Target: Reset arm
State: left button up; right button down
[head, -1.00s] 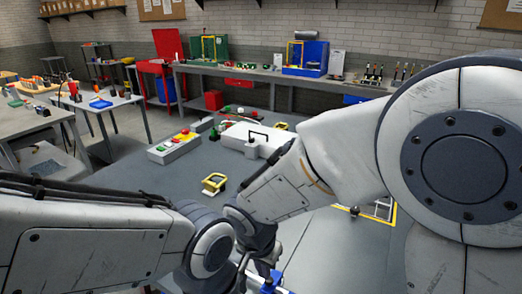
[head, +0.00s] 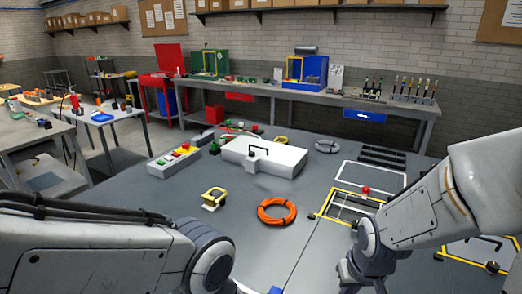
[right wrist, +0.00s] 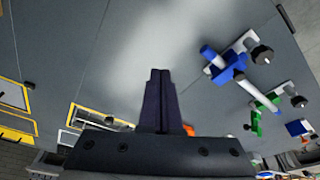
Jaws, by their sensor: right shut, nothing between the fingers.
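My right arm reaches in from the right in the head view, with its right gripper (head: 352,272) low over the grey table (head: 250,245), near the bottom edge. In the right wrist view the right gripper's (right wrist: 160,76) two dark fingers lie together with nothing between them. My left arm comes in from the left along the bottom of the head view; its fingers are out of frame. An orange ring (head: 262,212) lies on the table between the arms, apart from both.
A white box with a handle (head: 264,160), a button panel (head: 174,162), a yellow-framed part (head: 213,200) and a yellow frame (head: 325,207) are on the table. In the right wrist view, a blue clamp (right wrist: 228,68) and a green clamp (right wrist: 266,103) are to the right of the fingers.

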jog(key=s+a+r+n+g, duration=0.1)
jog(key=s+a+r+n, duration=0.2)
jog(key=s+a, duration=0.3)
jog(key=s+a+r+n+g+y, duration=0.1)
jog(key=s+a+r+n, duration=0.2)
jog(key=s+a, duration=0.4)
jog(key=shift+s+a+n+g, duration=0.3)
jog(key=shift+a+n, duration=0.1)
jog(key=shift+n, duration=0.3)
jog(key=shift+f, duration=0.1)
